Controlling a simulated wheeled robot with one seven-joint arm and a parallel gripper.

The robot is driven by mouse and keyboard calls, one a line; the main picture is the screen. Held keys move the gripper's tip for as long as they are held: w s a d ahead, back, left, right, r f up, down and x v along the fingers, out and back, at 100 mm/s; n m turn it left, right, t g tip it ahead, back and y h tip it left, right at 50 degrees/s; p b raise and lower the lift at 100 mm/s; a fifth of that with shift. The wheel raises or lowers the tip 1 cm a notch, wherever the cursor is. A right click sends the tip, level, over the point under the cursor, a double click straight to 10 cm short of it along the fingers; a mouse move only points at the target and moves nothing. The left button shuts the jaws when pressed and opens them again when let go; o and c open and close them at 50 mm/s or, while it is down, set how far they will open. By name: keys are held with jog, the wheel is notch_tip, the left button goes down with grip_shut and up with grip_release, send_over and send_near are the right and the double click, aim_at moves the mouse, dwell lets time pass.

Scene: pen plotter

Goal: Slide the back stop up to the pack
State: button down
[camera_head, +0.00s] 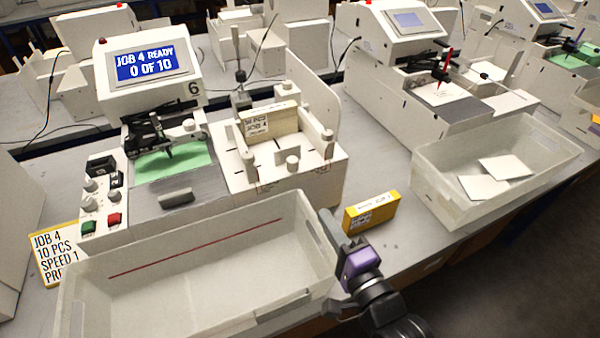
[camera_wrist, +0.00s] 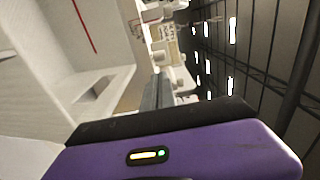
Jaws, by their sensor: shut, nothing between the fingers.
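The pack (camera_head: 255,126), a pale block with a printed JOB 4 label, stands in the white feeder (camera_head: 270,182) right of the plotter. Small posts stand around it on the feeder. A dark upright with a clamp (camera_head: 240,98) stands behind the pack; I cannot tell for sure whether it is the back stop. My gripper (camera_head: 328,220) is shut and empty, at the right end of the front bin, in front of and below the feeder. In the wrist view its grey fingers (camera_wrist: 157,92) lie together; the feeder is only small and unclear beyond them.
A pale bin (camera_head: 200,262) with a red line fills the front left. A yellow box (camera_head: 370,212) lies just right of my gripper. Another bin (camera_head: 432,178) holding white cards stands at right. The plotter screen (camera_head: 143,66) reads JOB 4 READY, 0 OF 10.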

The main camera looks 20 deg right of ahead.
jog(key=p, duration=0.2)
send_near(288, 156)
jog(key=shift+w+f, duration=0.1)
jog(key=shift+w, duration=1.15)
jog(key=w+b, duration=0.1)
jog(key=w, duration=0.6)
jog(key=shift+w+b, duration=0.25)
jog(key=shift+b, duration=0.15)
jog(key=shift+s, duration=0.15)
